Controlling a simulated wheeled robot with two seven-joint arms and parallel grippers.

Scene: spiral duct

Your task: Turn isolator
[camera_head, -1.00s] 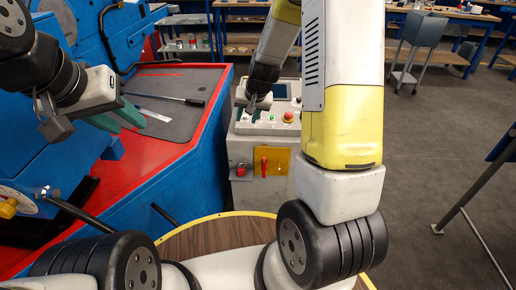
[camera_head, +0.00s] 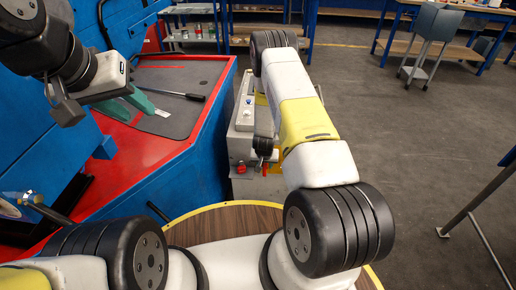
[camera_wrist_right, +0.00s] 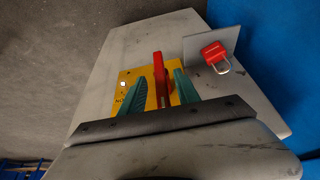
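The isolator is a red handle (camera_wrist_right: 160,80) on a yellow plate (camera_wrist_right: 123,98), on the front of a grey control cabinet (camera_wrist_right: 115,62). In the right wrist view the handle stands between the two teal fingers of my right gripper (camera_wrist_right: 160,90). The fingers are apart, with a small gap on each side of the handle. In the head view the handle (camera_head: 265,168) shows just below my right gripper (camera_head: 263,152); my right arm hides most of the plate. My left gripper (camera_head: 128,103) is open and empty above the red-edged machine table.
A red padlock (camera_wrist_right: 213,52) hangs on a grey plate beside the yellow plate. The blue machine (camera_head: 205,150) stands close on the left, with a black-handled tool (camera_head: 190,95) on its dark top. Open floor (camera_head: 400,130) lies to the right.

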